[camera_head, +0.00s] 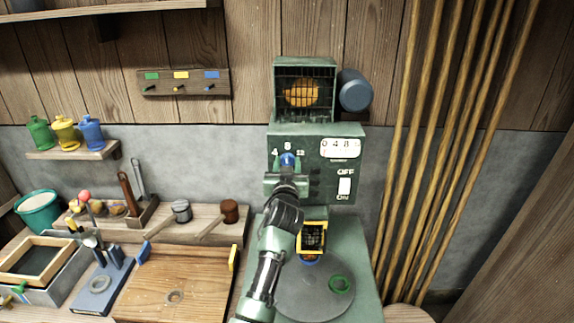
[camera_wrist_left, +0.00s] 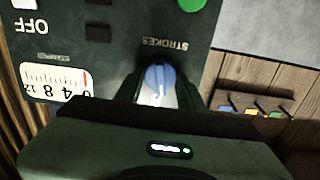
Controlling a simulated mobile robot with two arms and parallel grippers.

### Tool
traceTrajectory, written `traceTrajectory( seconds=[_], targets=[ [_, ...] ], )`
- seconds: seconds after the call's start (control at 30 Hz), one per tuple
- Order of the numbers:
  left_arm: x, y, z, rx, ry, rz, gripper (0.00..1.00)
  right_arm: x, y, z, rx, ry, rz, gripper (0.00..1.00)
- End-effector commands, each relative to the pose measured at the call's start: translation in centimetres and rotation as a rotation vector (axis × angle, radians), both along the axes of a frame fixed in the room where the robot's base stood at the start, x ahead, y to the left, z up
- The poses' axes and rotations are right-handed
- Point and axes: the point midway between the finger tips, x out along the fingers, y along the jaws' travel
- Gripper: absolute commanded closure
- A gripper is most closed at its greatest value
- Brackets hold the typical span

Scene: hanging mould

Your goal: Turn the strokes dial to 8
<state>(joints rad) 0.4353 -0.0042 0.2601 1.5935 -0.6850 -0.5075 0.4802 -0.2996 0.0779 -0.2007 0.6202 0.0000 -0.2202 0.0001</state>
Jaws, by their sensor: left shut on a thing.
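The blue strokes dial (camera_head: 288,159) is on the front of the green machine (camera_head: 318,140), with 4, 8 and 12 marked around its upper side. My left gripper (camera_head: 287,166) is shut on the dial, one finger on each side. My right gripper is out of view.
Right of the dial are a stamped gauge (camera_head: 340,148) and an OFF/ON switch (camera_head: 344,186). A wooden board (camera_head: 180,280) is to the left, and tall poles (camera_head: 440,150) stand at right.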

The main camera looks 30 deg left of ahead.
Motion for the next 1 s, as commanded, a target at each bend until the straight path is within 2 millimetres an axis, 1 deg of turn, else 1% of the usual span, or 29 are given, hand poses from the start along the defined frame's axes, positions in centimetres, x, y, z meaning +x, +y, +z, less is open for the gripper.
traceTrajectory(
  seconds=[0.2, 0.4, 0.93, 0.97, 1.0],
  targets=[
    [-0.01, -0.01, -0.22, 0.101, 0.067, 0.000, 1.00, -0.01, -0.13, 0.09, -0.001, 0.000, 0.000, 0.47],
    [0.02, -0.07, -0.25, 0.153, 0.099, -0.001, 1.00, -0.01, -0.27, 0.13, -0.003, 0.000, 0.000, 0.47],
    [0.02, -0.10, -0.31, 0.171, 0.112, -0.001, 1.00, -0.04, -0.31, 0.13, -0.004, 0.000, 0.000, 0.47],
    [0.02, -0.10, -0.32, 0.171, 0.112, -0.001, 0.58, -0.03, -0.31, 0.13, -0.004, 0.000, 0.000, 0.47],
    [0.02, -0.10, -0.31, 0.171, 0.112, -0.001, 0.47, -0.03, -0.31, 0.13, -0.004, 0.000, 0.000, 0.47]
  ],
)
